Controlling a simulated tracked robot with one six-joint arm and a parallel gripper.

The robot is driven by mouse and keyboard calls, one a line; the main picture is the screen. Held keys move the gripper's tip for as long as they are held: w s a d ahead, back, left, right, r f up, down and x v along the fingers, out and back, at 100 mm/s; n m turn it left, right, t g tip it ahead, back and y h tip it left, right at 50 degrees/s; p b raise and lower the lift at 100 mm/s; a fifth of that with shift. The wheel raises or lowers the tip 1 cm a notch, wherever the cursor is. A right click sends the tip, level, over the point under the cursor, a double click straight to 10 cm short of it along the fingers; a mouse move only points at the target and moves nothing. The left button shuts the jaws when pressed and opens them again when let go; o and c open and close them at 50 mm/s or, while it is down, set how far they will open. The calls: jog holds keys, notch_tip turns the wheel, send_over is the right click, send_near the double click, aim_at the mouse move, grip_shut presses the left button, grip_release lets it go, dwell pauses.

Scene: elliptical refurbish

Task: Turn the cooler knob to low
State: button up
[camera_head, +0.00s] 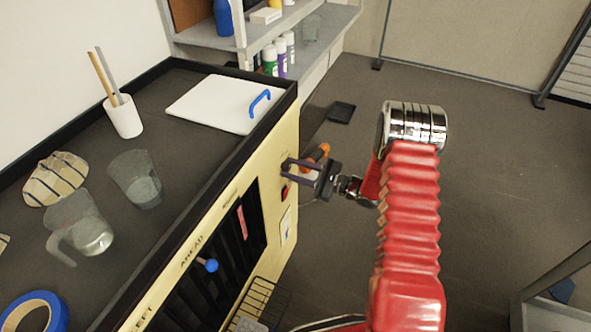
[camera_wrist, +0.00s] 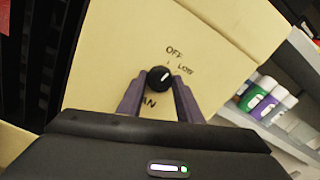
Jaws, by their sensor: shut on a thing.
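The cooler knob (camera_wrist: 158,78) is a small round black knob with a white pointer mark, on a cream panel (camera_wrist: 120,50). "OFF" is printed above it and "LOW" to its upper right; the lettering below is partly hidden and ends in "AN". The white mark points up and to the right, roughly toward "LOW". My gripper (camera_wrist: 160,88) has its two dark fingers on either side of the knob, shut on it. In the head view my gripper (camera_head: 289,166) reaches the cream cabinet's side near its far end; the knob is hidden there.
The cream cabinet (camera_head: 270,155) has a dark top with a white lid (camera_head: 215,102), a cup with sticks (camera_head: 124,117), a glass (camera_head: 137,180) and a jug (camera_head: 80,228). A blue-knobbed lever (camera_head: 211,265) sticks out of its front. Shelves with bottles (camera_head: 270,60) stand behind.

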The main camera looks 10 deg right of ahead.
jog(key=m, duration=0.6)
jog(key=shift+s+a, duration=0.1)
jog(key=shift+a, duration=0.2)
jog(key=shift+m, duration=0.3)
jog(key=o, duration=1)
jog(key=shift+d, duration=0.1)
jog(key=shift+o, duration=0.2)
jog(key=shift+d, duration=0.1)
jog(key=shift+s+d, duration=0.15)
jog(key=shift+d, duration=0.25)
jog(key=v, duration=1.2)
jog(key=shift+s+d, duration=0.25)
jog(key=shift+d, duration=0.05)
